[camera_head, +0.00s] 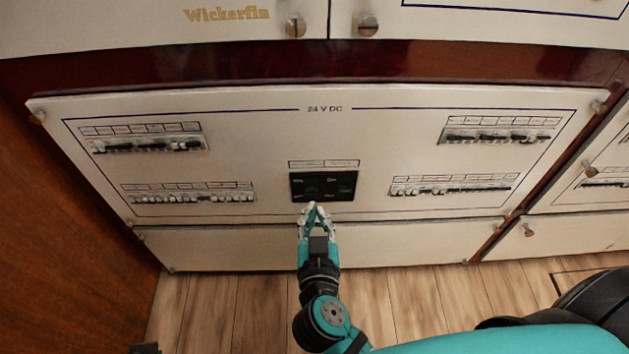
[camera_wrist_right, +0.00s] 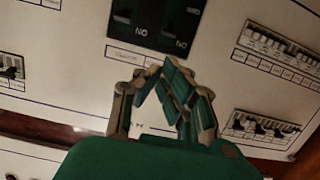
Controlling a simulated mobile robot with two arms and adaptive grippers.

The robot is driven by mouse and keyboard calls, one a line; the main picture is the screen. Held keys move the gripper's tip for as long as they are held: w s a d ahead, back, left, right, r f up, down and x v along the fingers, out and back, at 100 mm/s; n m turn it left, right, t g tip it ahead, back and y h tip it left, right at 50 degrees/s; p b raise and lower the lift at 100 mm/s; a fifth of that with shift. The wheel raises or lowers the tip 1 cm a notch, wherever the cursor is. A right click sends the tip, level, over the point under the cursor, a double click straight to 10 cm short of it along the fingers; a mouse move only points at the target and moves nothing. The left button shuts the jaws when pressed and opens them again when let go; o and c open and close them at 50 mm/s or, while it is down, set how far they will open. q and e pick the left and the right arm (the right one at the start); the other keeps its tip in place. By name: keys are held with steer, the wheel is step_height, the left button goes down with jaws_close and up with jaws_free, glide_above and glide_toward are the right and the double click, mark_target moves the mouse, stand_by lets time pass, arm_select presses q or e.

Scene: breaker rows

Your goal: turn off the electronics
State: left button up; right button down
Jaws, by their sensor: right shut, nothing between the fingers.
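The white 24 V DC panel (camera_head: 265,130) fills the middle of the head view. A black switch unit (camera_head: 323,186) sits low at its centre, and it also shows at the top of the right wrist view (camera_wrist_right: 158,22). Breaker rows sit at upper left (camera_head: 147,144), lower left (camera_head: 188,197), upper right (camera_head: 498,136) and lower right (camera_head: 452,188). My right gripper (camera_head: 312,207) is shut and empty, with its fingertips just below the black unit in the head view. Whether it touches the panel I cannot tell. My left gripper is not in view.
A blank white panel (camera_head: 400,243) lies below, above the wooden floor (camera_head: 400,300). A brown wooden wall (camera_head: 60,230) stands at left. Another switch panel (camera_head: 607,165) is at right. Round knobs stick out at panel edges, such as one at the top (camera_head: 296,27).

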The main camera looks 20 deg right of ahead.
mark_target(314, 176)
steer(key=x, duration=1)
stand_by(0.5)
